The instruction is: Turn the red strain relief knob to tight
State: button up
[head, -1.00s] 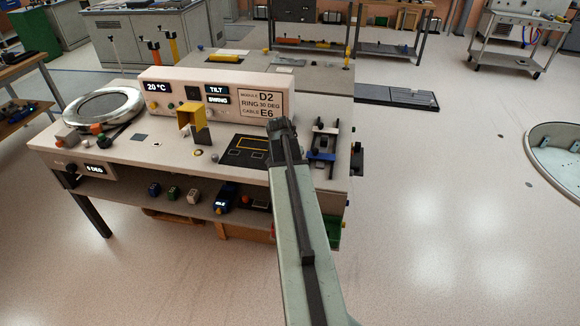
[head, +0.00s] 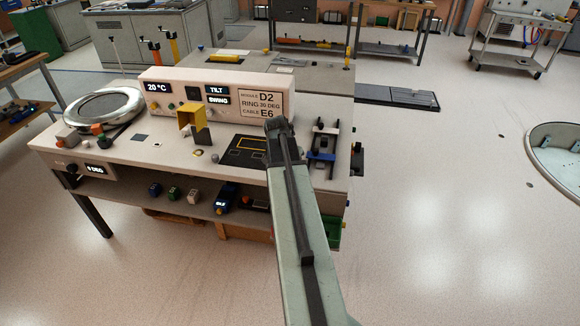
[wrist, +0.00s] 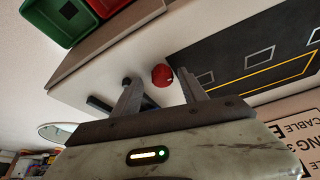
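The red strain relief knob (wrist: 162,75) shows in the wrist view as a small round red cap on the pale bench top, beside a black panel. My gripper (wrist: 156,80) is open there, one finger to each side of the knob in the picture. The knob appears beyond the fingertips with nothing gripped; I cannot tell the exact gap. In the head view my gripper (head: 275,126) is over the right part of the bench, and the arm hides the knob. The knob's turn position cannot be read.
The black panel with yellow outlines (head: 240,160) lies left of my arm. A blue and black fixture (head: 322,145) stands to its right. A yellow bracket (head: 186,115) and the display console (head: 165,80) are further left and behind. Green (wrist: 50,20) and red bins show in the wrist view.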

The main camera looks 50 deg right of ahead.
jog(key=shift+a+r, duration=0.1)
jog(key=p+v, duration=0.7)
jog(key=shift+r, duration=0.3)
jog(key=shift+a, duration=0.1)
